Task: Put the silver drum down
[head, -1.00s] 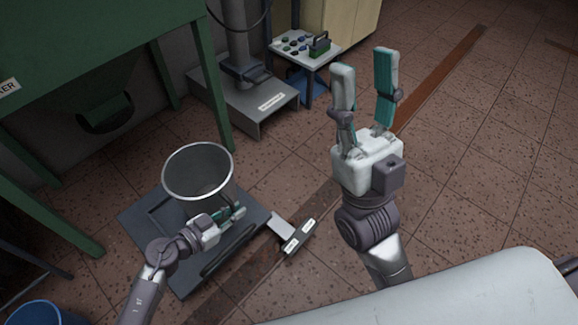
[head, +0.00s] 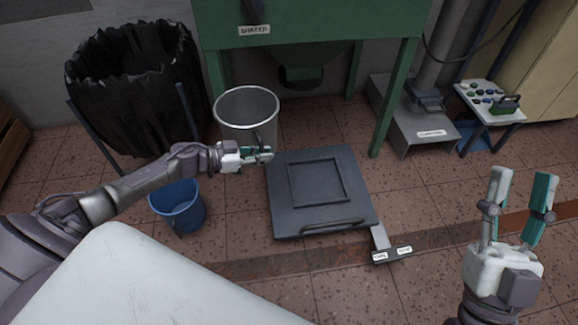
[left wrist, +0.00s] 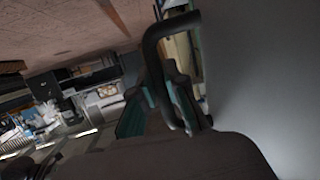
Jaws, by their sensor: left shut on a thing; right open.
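The silver drum (head: 247,104), an open-topped metal cylinder, is upright in the head view, left of the dark scale platform (head: 360,215) and in front of the green shaker stand. My left gripper (head: 262,154) is shut on the drum's dark handle at its near side. In the left wrist view the handle (left wrist: 155,70) runs between the teal fingers, and the drum's grey wall (left wrist: 265,80) fills the right. I cannot tell whether the drum's base touches the floor; the gripper and arm hide part of it. My right gripper (head: 522,190) is open and empty at the right.
A blue bucket (head: 178,207) stands just below my left forearm. A black-lined bin (head: 135,90) is at the back left. The green shaker stand (head: 310,45) is behind, with a leg right of the platform. A small table (head: 488,112) stands at right.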

